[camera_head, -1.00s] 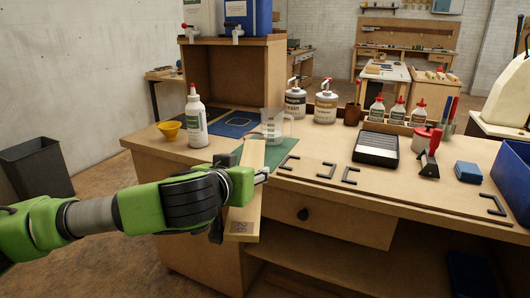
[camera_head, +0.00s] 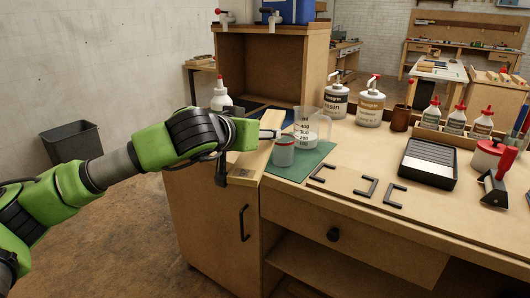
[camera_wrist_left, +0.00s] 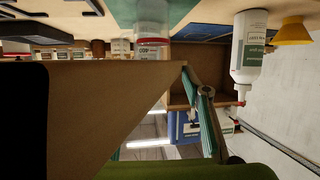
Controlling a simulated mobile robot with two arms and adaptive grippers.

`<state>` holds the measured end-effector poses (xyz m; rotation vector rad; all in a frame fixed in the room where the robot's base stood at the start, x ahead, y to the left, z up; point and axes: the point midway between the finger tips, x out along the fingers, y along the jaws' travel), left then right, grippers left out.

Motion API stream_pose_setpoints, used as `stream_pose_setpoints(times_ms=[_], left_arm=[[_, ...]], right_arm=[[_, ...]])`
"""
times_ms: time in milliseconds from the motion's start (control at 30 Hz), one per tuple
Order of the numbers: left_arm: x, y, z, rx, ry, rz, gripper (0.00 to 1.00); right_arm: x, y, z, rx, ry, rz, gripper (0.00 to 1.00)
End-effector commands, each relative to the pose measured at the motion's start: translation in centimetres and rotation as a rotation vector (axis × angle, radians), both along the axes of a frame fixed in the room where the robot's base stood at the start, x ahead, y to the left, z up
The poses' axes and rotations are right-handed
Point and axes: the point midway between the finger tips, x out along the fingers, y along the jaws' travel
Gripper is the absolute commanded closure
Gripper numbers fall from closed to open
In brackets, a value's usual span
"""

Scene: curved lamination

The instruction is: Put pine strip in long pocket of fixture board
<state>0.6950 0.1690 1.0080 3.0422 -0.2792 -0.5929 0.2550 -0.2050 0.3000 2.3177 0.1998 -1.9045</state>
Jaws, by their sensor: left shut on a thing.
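The pine strip (camera_head: 254,160) is a long, pale wooden bar with a dark square mark on its near end. My left gripper (camera_head: 248,147) is shut on it at the bench's left front edge, and the gripper and wrist hide part of it. In the left wrist view a large tan wooden surface, likely the strip (camera_wrist_left: 112,100), fills the middle close to the camera. A thin board (camera_head: 440,222) with black brackets lies along the bench front. I cannot make out a long pocket on it. My right gripper is not in view.
A white bottle (camera_head: 221,97) is behind my wrist. Pump bottles (camera_head: 334,103) and a black tray (camera_head: 428,163) stand farther right. A bin (camera_head: 75,143) is on the floor.

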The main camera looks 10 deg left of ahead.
Motion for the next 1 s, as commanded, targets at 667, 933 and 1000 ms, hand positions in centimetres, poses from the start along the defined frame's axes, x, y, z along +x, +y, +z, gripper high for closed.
stream_pose_setpoints(times_ms=[667, 933, 1000], left_arm=[[8.0, 5.9, -7.6, -0.001, -0.003, 0.000, 0.87], [8.4, 6.3, -11.2, 0.001, 0.000, -0.001, 0.87], [8.4, 6.3, -11.4, 0.001, -0.003, -0.001, 0.87]], right_arm=[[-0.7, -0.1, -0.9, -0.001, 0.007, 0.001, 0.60], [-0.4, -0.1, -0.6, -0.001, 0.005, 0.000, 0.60], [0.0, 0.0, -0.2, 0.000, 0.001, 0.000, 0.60]])
